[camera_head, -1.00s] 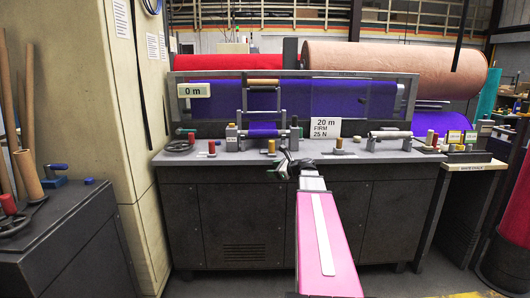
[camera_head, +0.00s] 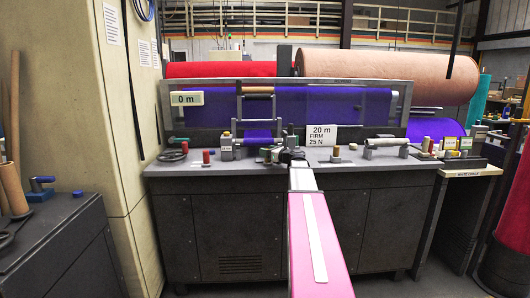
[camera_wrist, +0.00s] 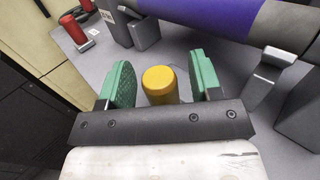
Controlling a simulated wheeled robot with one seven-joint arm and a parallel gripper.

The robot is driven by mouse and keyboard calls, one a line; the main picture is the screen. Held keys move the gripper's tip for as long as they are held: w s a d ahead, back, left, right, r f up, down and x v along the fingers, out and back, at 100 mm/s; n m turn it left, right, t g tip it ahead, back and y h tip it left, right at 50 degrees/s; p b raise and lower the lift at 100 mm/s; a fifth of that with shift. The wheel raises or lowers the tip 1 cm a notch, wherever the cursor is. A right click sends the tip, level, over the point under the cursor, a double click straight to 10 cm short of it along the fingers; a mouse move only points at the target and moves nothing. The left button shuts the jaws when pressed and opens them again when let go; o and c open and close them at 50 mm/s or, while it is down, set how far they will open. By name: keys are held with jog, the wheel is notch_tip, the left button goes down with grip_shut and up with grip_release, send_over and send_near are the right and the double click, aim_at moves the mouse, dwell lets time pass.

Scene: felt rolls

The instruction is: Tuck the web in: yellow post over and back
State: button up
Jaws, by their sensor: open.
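The yellow post (camera_wrist: 160,84) stands upright between the two green finger pads of my gripper (camera_wrist: 163,84) in the wrist view. My gripper is open, with a visible gap on each side of the post. In the head view my gripper (camera_head: 272,154) is low over the front of the dark bench, and it hides the yellow post there. The violet web (camera_head: 258,137) runs down through a small roller stand behind my gripper. It also shows on a roller (camera_wrist: 195,14) at the top of the wrist view.
A grey bracket (camera_wrist: 262,75) stands close to the right finger. A red post (camera_wrist: 73,28) stands at upper left; it also shows in the head view (camera_head: 206,156). A sign reading "20 m FIRM 25 N" (camera_head: 321,135) and a tan post (camera_head: 336,153) are to the right.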

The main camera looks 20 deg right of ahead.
jog(key=shift+x, duration=0.85)
grip_shut()
jog(key=shift+s+a, duration=0.25)
jog(key=shift+s, duration=0.55)
jog(key=shift+s+a, duration=0.3)
jog(key=shift+s, duration=0.5)
grip_release()
jog(key=shift+s, duration=0.1)
jog(key=v, duration=1)
jog(key=shift+s+d, duration=0.25)
jog(key=shift+s, duration=0.05)
